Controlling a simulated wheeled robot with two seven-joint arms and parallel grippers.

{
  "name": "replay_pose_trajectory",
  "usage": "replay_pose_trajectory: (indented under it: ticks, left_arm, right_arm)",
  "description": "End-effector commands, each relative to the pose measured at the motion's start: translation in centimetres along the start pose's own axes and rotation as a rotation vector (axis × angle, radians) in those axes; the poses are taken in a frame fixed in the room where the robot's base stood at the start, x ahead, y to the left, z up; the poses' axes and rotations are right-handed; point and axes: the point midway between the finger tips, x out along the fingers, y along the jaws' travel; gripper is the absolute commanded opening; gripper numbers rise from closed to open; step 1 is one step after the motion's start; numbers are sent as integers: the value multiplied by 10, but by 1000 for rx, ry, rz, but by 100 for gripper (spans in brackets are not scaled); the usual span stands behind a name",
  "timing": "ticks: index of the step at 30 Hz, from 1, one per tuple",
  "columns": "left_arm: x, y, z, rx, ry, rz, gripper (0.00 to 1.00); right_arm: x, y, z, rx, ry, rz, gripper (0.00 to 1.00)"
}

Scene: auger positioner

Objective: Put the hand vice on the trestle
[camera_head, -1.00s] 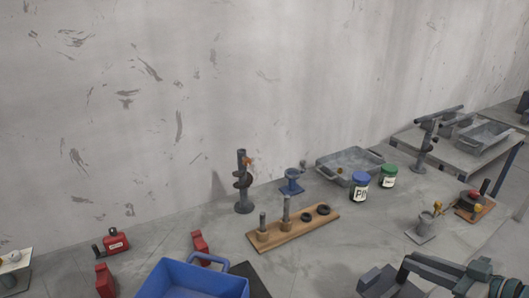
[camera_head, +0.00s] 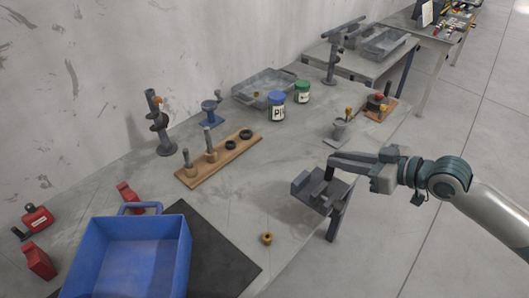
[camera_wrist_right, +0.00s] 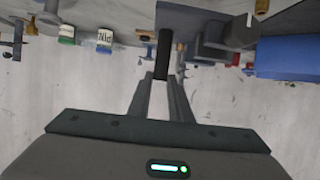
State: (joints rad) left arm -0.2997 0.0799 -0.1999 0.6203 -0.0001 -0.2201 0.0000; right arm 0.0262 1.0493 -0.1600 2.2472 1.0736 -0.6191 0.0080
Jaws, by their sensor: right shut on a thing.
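My right gripper (camera_head: 338,163) is shut on the dark handle of the hand vice (camera_head: 313,188), a dark grey blocky tool at the right front edge of the long bench. I cannot tell whether the vice touches the bench. In the right wrist view the fingers (camera_wrist_right: 161,78) close around the black upright handle (camera_wrist_right: 163,48), with the grey vice body (camera_wrist_right: 200,22) beyond. The grey table (camera_head: 350,62) behind the bench's far end may be the trestle; a grey tray and a clamp stand are on it. My left gripper is not in view.
The long bench (camera_head: 285,215) carries a blue bin (camera_head: 130,255), a wooden peg board (camera_head: 220,160), a blue-lidded jar (camera_head: 277,106), a green-lidded jar (camera_head: 302,92), a metal tray (camera_head: 262,86) and a small brass ring (camera_head: 266,239). Open floor (camera_head: 470,130) lies right of it.

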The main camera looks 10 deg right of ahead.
Motion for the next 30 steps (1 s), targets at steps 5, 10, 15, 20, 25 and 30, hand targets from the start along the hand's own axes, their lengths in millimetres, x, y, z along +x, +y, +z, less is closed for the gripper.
replay_pose_trajectory:
  ticks: [5,10,15,20,25,30]
  left_arm:
    - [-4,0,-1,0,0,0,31]
    - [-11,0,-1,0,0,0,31]
    - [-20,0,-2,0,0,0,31]
    - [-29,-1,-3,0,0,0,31]
    - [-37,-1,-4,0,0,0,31]
    - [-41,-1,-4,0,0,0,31]
  right_arm:
    - [7,2,-3,1,7,2,0]
    - [25,3,-2,3,9,-1,0]
    - [53,7,1,3,10,0,0]
    - [82,10,6,5,9,-1,0]
    - [111,14,11,4,8,1,0]
    - [129,17,15,1,6,1,0]
